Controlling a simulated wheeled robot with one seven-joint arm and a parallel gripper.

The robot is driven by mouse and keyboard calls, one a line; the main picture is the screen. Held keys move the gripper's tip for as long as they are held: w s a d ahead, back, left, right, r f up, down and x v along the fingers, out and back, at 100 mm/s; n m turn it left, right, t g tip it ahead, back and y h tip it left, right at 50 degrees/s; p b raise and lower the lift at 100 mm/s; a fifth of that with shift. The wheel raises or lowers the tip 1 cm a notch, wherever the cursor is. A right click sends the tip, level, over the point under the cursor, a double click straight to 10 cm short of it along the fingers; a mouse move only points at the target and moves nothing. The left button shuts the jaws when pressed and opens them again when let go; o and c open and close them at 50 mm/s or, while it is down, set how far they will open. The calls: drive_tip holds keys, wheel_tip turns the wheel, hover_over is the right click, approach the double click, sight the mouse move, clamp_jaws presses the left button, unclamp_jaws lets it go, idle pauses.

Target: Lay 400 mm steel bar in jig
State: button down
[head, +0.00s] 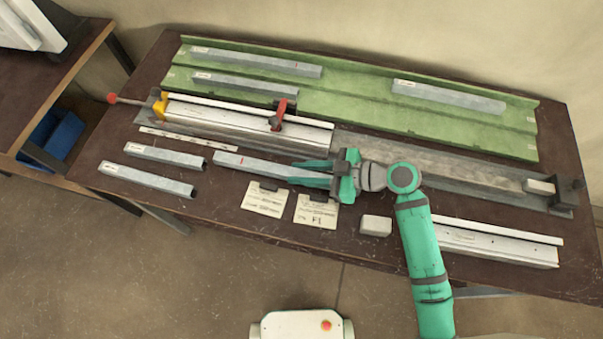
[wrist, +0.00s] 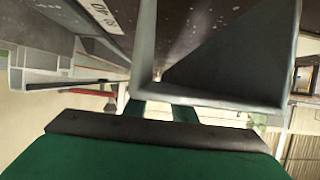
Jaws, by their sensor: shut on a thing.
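My gripper (head: 325,175) is shut on the right part of a grey steel bar (head: 262,167), in front of the jig. The bar runs left from the fingers; I cannot tell if it clears the table. In the wrist view, a hollow square bar end (wrist: 215,95) fills the upper right, just beyond the gripper. The jig has a long grey bed (head: 450,172), a white rail (head: 245,122) at left, a red-handled clamp (head: 279,115), a yellow clamp piece (head: 160,103) and a dark end stop (head: 568,192) at right.
A green rack (head: 360,97) behind holds several bars (head: 448,97). Two bars (head: 165,156) lie at front left. Two paper cards (head: 316,211), a small pale block (head: 376,225) and a white profile (head: 490,243) lie along the front. A side table (head: 40,90) stands left.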

drive_tip(key=shift+f, duration=0.65)
drive_tip(key=shift+f, duration=0.15)
drive_tip(key=c, duration=1.5)
unclamp_jaws()
